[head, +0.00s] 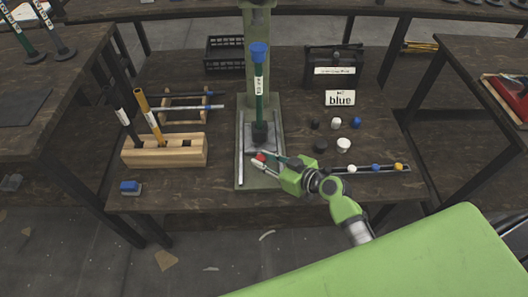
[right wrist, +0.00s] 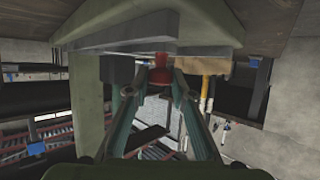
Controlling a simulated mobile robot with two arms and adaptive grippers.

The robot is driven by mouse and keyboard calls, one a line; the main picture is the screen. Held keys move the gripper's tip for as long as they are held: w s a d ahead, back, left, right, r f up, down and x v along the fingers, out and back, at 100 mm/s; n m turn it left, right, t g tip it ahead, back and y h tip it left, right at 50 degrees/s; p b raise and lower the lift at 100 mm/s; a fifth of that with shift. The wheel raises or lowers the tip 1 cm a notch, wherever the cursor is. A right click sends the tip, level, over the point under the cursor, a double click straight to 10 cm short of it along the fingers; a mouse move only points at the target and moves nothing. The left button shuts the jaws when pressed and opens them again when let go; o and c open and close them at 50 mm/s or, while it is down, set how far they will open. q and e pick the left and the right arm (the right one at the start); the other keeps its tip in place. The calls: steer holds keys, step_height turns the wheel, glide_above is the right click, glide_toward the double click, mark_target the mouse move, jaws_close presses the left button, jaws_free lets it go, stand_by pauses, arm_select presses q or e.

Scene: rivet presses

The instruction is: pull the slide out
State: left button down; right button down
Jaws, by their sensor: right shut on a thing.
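The rivet press (head: 259,80) stands in the middle of the dark wooden table, with a grey-green column and base. A green tool with a blue top (head: 258,55) stands upright in it. At the front of its base is the slide's small red knob (head: 260,157). My right gripper (head: 262,162) reaches in from the right and is shut on this knob. In the right wrist view, the red knob (right wrist: 161,76) sits between the two fingertips (right wrist: 161,90), under grey press parts. The slide body is mostly hidden by the tool and gripper. My left gripper is not in view.
A wooden block (head: 165,151) with upright tools stands left of the press. A narrow strip (head: 385,169) with coloured pieces lies near my right arm. The table's front edge is close.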

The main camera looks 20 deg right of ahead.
steer(key=s+a, duration=0.1)
steer(key=s, duration=0.5)
steer(key=s+a, duration=0.1)
steer(key=s, duration=0.2)
steer(key=shift+a, duration=0.3)
steer(key=shift+s+a, duration=0.15)
steer(key=shift+s, duration=0.4)
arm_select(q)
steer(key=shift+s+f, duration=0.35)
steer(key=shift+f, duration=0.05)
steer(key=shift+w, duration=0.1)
arm_select(e)
steer(key=shift+s+a+f, duration=0.1)
steer(key=c, duration=1.8)
jaws_free()
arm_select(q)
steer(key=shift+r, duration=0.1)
arm_select(e)
steer(key=shift+o, duration=0.2)
steer(key=shift+s, duration=0.15)
steer(key=shift+d, duration=0.2)
steer(key=v, duration=1.2)
